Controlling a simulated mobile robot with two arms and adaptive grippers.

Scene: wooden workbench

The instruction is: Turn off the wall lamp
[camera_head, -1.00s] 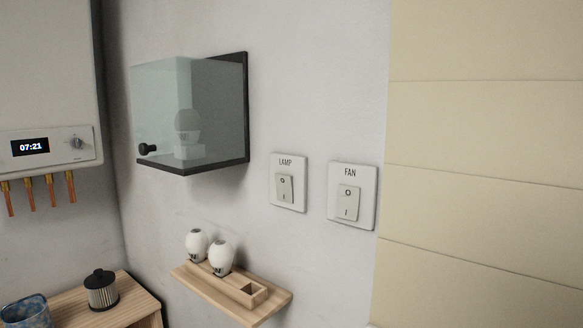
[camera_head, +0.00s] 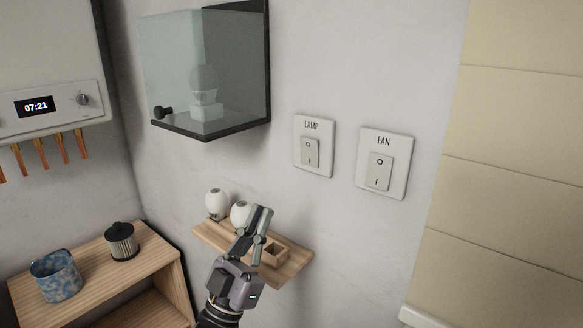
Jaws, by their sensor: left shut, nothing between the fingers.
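The lamp switch (camera_head: 310,152) is a white wall plate labelled LAMP with a small rocker marked O at the top and I at the bottom. The wall lamp (camera_head: 204,92) is a pale bulb inside a glass-fronted box with a dark frame and a black knob; it does not look lit. My left gripper (camera_head: 260,215) is shut and empty. It is in front of the wooden wall shelf, below and left of the lamp switch, apart from it. My right gripper is not in view.
A similar switch labelled FAN (camera_head: 382,163) is just right of the lamp switch. The wooden shelf (camera_head: 296,262) holds two white bulbs (camera_head: 216,203). At lower left, a wooden cabinet (camera_head: 100,277) bears a blue cup (camera_head: 56,276) and a dark-lidded jar (camera_head: 121,241).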

